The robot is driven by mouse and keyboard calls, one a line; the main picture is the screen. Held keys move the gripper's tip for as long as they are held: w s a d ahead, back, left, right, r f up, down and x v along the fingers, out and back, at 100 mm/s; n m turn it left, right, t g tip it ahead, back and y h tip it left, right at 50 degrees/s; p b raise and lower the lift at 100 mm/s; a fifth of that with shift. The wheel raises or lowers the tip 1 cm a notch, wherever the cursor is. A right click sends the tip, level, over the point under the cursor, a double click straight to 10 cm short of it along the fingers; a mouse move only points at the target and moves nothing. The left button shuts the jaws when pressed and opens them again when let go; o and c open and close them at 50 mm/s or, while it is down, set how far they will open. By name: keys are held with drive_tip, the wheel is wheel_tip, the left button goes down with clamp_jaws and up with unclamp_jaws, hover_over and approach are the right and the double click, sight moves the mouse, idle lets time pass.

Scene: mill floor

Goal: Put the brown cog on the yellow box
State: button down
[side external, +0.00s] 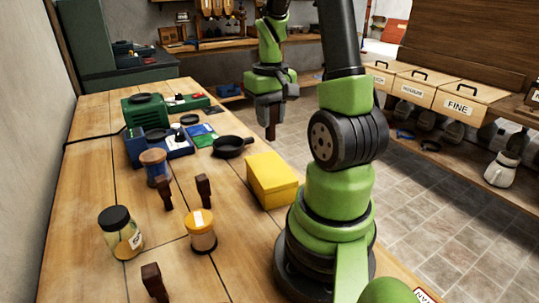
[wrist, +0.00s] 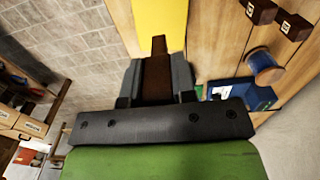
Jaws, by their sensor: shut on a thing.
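The brown cog (side external: 271,132) hangs upright from my gripper (side external: 270,117), which is shut on it. In the wrist view the brown cog (wrist: 158,72) sits between the two grey fingers of my gripper (wrist: 157,82). The yellow box (side external: 273,181) stands on the bench near its right edge. In the side view the cog shows above and behind the box, apart from it. In the wrist view the yellow box (wrist: 160,22) lies just past the cog's tip. The cog's upper part is hidden by the fingers.
Dark brown pieces (side external: 165,193), (side external: 203,190) and (side external: 153,282) stand on the bench (side external: 100,180). The box top is clear.

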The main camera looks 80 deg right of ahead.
sight(270, 140)
wheel_tip(270, 140, down, 7)
drive_tip(key=shift+f, duration=0.2)
drive_tip(key=shift+f, duration=0.1)
drive_tip(key=c, duration=0.9)
unclamp_jaws()
drive_tip(key=shift+c, duration=0.2)
wheel_tip(270, 140, up, 12)
drive_tip(key=shift+f, duration=0.1)
drive_tip(key=a+r+n+t+y, duration=0.1)
drive_tip(key=a+r+n+t, duration=0.1)
drive_tip(key=a, duration=0.9)
drive_tip(key=a+r+n+t+y, duration=0.1)
drive_tip(key=a+r+n+t, duration=0.2)
drive_tip(key=a, duration=0.8)
wheel_tip(270, 140, up, 4)
drive_tip(key=shift+s+f+t, duration=0.1)
drive_tip(key=shift+s+t, duration=0.15)
drive_tip(key=shift+t, duration=0.85)
